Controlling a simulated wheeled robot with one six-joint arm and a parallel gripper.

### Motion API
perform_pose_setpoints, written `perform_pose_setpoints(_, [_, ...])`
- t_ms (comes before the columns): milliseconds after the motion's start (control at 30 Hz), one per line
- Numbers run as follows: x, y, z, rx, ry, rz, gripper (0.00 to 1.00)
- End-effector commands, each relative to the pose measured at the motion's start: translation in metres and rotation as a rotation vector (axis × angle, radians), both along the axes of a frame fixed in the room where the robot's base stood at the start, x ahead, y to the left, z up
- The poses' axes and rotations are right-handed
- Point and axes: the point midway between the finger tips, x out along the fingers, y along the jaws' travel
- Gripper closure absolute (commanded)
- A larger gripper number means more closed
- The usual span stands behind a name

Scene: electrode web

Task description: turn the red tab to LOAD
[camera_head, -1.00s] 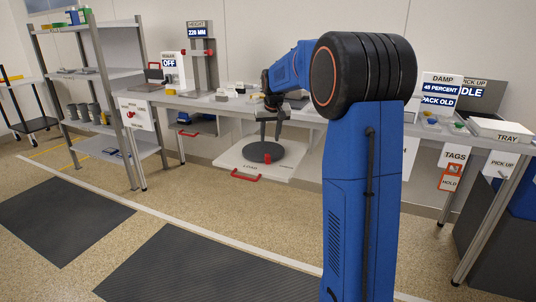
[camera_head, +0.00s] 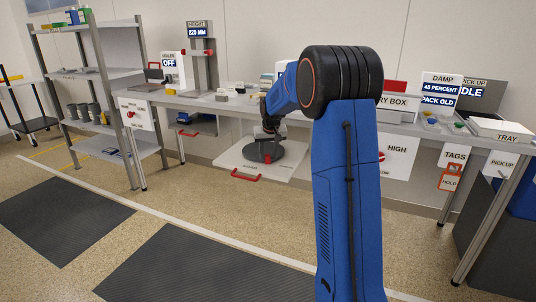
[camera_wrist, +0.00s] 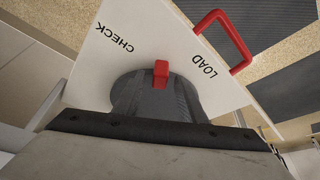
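The dark round dial (camera_head: 264,151) sits on a white board (camera_head: 290,168) below the bench. In the wrist view, the red tab (camera_wrist: 161,74) stands on the dial (camera_wrist: 206,90), between the black words CHECK (camera_wrist: 114,38) on the left and LOAD (camera_wrist: 203,67) on the right. My gripper (camera_head: 266,138) is down at the dial, and its dark parts cover much of the dial in the wrist view. The red tab shows just past these parts. I cannot tell whether the fingers touch the tab or how far apart they are.
A red handle (camera_wrist: 228,38) rises from the board's edge beside LOAD; it also shows in the head view (camera_head: 245,176). The bench top (camera_head: 230,100) is above the board, with a height post (camera_head: 201,65) on it. A HIGH sign (camera_head: 397,157) hangs at right. The floor in front is open.

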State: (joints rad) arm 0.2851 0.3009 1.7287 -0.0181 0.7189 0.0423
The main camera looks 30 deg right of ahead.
Motion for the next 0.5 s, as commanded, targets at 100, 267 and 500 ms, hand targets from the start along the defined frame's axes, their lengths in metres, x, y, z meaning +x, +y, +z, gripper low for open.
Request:
perform_pose_setpoints(100, [-0.0001,0.0000,0.0001,0.000,0.000,0.000,0.70])
perform_pose_setpoints(267, [-0.0001,0.0001,0.0001,0.000,0.000,0.000,1.00])
perform_pose_setpoints(500, [0.0002,0.0016,0.0001,-0.001,0.001,-0.008,1.00])
